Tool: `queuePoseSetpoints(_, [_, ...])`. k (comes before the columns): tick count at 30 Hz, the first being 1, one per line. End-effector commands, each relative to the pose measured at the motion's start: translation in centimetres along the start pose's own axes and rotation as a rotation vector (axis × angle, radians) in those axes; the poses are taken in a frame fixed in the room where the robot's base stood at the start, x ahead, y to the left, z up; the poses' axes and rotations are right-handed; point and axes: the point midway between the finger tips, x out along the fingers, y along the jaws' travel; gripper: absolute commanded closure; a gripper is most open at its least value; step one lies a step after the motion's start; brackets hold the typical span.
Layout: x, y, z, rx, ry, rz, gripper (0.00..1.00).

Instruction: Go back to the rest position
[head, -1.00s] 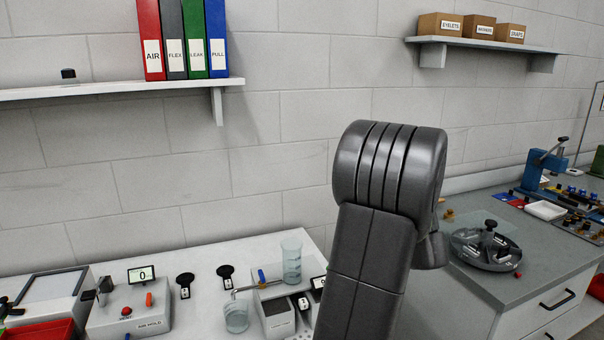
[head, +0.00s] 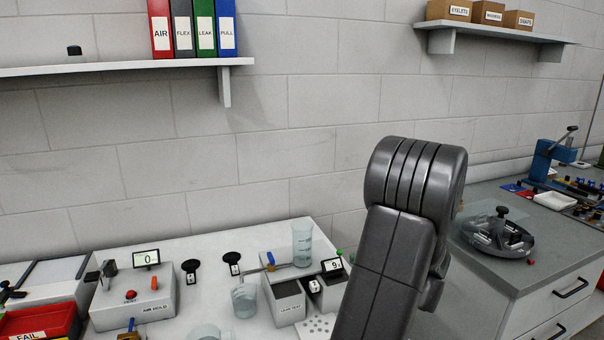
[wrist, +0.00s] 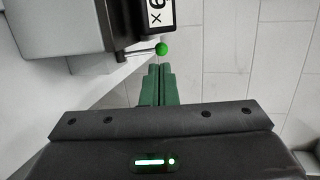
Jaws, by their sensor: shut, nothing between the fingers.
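My gripper (wrist: 157,84) shows in the wrist view with its two green fingers together and nothing between them. It hangs near a grey box (wrist: 68,25) with a display and a green-tipped lever (wrist: 161,49); the fingertips look just short of the green tip in the picture, and I cannot tell the gap. In the head view my dark arm rises at the centre right, bent at its top, and the gripper is hidden from that view.
The white bench holds an air hold box (head: 135,302), beakers (head: 302,244), a leak test unit (head: 285,302) and a red fail bin (head: 40,322). A grey counter (head: 540,248) stands at right with a round fixture (head: 497,235). Shelves (head: 120,68) hang on the wall.

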Motion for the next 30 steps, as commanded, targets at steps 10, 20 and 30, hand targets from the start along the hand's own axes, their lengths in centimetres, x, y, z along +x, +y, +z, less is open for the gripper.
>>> queuePoseSetpoints(10, [-1.1, 2.0, -0.2, -0.050, 0.020, -0.242, 1.00])
queuePoseSetpoints(20, [-2.1, 2.9, -0.5, -0.088, 0.021, -0.420, 1.00])
queuePoseSetpoints(30, [-3.1, 3.1, -1.5, -0.086, 0.018, -0.415, 1.00])
